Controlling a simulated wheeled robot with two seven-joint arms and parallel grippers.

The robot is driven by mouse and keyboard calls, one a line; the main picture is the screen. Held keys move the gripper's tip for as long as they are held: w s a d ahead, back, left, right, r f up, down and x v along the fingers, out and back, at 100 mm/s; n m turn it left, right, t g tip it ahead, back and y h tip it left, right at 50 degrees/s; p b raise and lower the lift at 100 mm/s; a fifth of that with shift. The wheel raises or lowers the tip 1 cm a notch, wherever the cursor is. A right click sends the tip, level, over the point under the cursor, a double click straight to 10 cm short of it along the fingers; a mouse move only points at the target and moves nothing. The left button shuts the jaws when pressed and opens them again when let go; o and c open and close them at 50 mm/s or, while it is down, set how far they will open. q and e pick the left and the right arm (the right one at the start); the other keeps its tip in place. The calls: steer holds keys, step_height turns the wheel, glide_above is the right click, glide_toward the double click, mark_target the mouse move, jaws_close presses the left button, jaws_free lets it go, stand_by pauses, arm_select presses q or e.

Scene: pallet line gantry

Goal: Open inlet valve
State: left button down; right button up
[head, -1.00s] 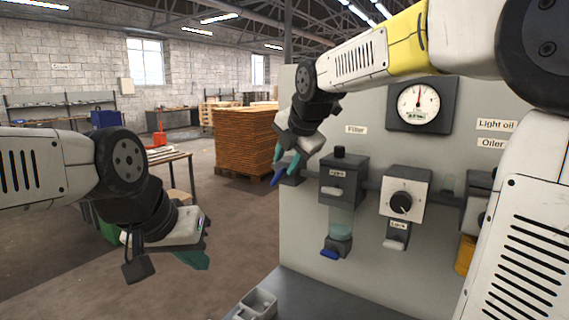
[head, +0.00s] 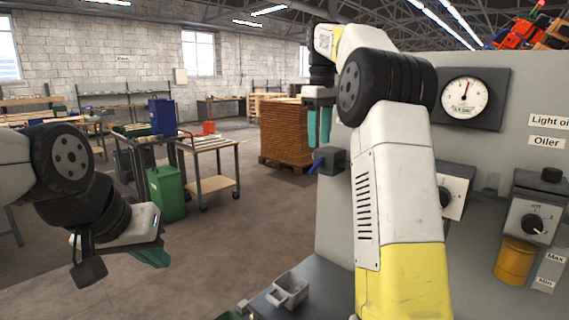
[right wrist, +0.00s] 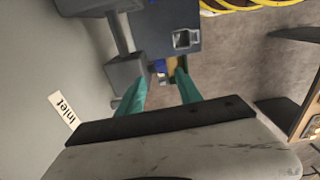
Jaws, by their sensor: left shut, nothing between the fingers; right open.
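The inlet valve is a dark grey block (head: 334,160) on the left edge of the grey panel, with a blue lever (head: 317,166) sticking out and down at its left. My right gripper (head: 319,140) is open, teal fingers pointing down just above the lever. In the right wrist view the grey valve block (right wrist: 124,73) is beside the left finger, and a small blue patch, perhaps the lever, shows between the fingers. I cannot tell whether they touch it. The "Inlet" label (right wrist: 63,111) is on the panel. My left gripper (head: 153,257) is shut and empty, away from the panel.
My right arm hides the panel's filter. A gauge (head: 466,98), a regulator (head: 452,195) and an oiler (head: 529,219) are to its right. A grey bin (head: 291,291) is on the ledge below.

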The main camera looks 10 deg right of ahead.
mark_target(318, 161)
steer(key=shift+a, duration=0.1)
steer(key=shift+s+f, duration=0.1)
steer(key=shift+f, duration=0.25)
step_height(318, 161, down, 7)
steer(key=shift+r, duration=0.1)
steer(key=shift+c, duration=0.2)
jaws_close()
